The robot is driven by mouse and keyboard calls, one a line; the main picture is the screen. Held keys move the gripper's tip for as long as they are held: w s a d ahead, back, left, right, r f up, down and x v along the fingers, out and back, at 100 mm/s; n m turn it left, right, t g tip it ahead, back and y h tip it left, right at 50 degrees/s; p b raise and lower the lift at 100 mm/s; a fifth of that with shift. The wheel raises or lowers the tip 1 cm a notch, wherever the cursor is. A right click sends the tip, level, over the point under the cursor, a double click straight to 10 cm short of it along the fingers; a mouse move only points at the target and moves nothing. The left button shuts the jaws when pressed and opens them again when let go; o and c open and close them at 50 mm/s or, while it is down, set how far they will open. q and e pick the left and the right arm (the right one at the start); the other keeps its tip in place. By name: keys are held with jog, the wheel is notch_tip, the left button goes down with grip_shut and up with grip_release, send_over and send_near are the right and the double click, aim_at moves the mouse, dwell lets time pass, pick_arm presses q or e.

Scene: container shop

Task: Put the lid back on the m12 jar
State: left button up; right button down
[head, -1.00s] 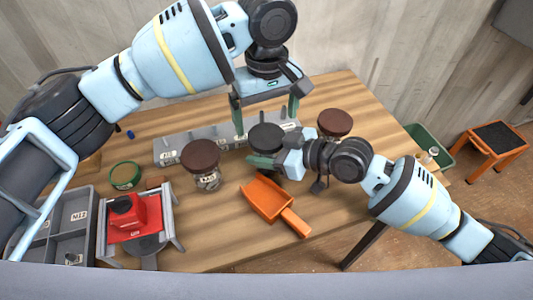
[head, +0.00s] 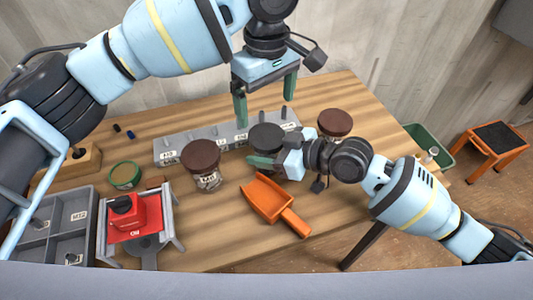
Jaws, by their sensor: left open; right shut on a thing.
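A round black lid (head: 266,136) sits at the middle of the table, seemingly on top of a jar. The jar body below it is mostly hidden by my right gripper, and I cannot read its label or tell how the lid is seated. My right gripper (head: 262,162) is shut at the front side of this jar, just below the lid. My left gripper (head: 266,101) is open and empty above and behind the lid, fingers pointing down, apart from it.
A brown-lidded jar (head: 205,170) stands left, another (head: 334,122) right. A grey pegged rack (head: 177,150) lies behind. An orange scoop (head: 268,198), a red device (head: 135,217), a green-rimmed round container (head: 124,175) and a grey bin (head: 60,220) stand nearer.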

aim_at(266, 135)
pick_arm(q)
jog(key=shift+f, duration=0.15)
jog(key=shift+f, duration=3.9)
jog(key=c, duration=1)
jog(key=shift+m, duration=1.7)
jog(key=o, duration=1.1)
jog(key=shift+c, duration=0.2)
